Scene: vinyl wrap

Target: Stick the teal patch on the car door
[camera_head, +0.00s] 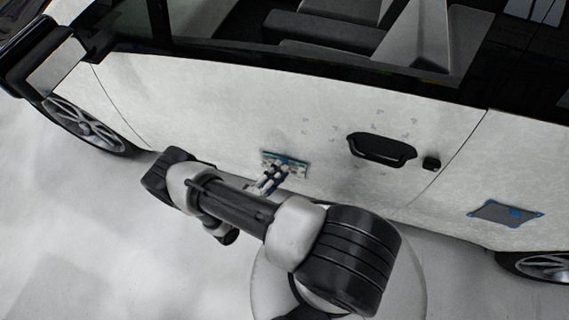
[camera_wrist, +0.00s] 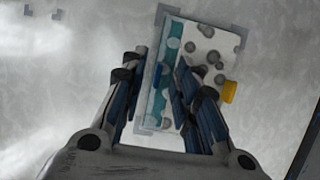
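A flat patch with a teal strip and a white part with grey dots (camera_wrist: 205,40) lies against the pale car door, inside grey corner marks. The patch also shows in the head view (camera_head: 298,166), low on the car door (camera_head: 230,110). Whether the fingertips touch the patch is unclear. The fingers hide part of it.
A black door handle (camera_head: 382,149) sticks out right of the patch, among small grey corner marks. A grey panel with blue corners (camera_head: 507,213) is on the bodywork further right. Wheels stand at left (camera_head: 84,126) and lower right.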

